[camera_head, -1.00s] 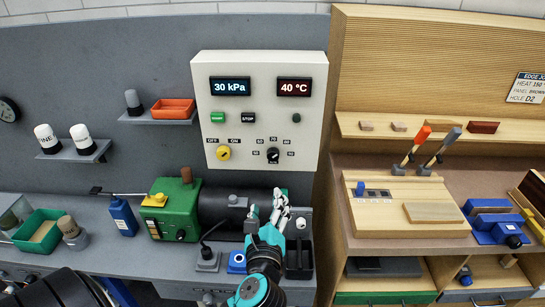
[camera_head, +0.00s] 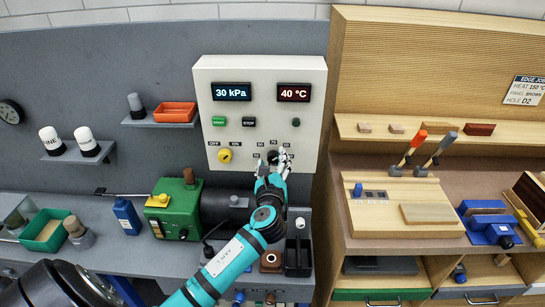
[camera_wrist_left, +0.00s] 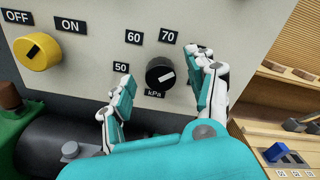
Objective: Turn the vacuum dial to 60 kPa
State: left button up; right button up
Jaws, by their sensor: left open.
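The black vacuum dial (camera_wrist_left: 159,74) with its white pointer mark sits on the white control panel (camera_head: 218,79). In the left wrist view labels 50, 60 and 70 stand around it, with kPa below it. My left gripper (camera_wrist_left: 165,85) is open, with one finger on each side of the dial. Whether the fingers touch it I cannot tell. In the head view the left gripper (camera_head: 272,166) hides most of the dial. The panel's left display (camera_head: 231,92) reads 30 kPa. My right gripper is not in view.
The yellow OFF/ON knob (camera_head: 225,156) is left of the dial on the same panel. The green START (camera_head: 219,121) and black STOP (camera_head: 249,121) buttons are above. A green pump (camera_head: 170,216) stands on the bench below. A wooden cabinet (camera_head: 430,60) stands at right.

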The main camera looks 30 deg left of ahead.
pick_arm(q)
jog(key=shift+w+a, duration=0.35)
jog(key=shift+w, duration=0.25)
jog(key=c, duration=1.1)
jog(key=shift+c, duration=0.2)
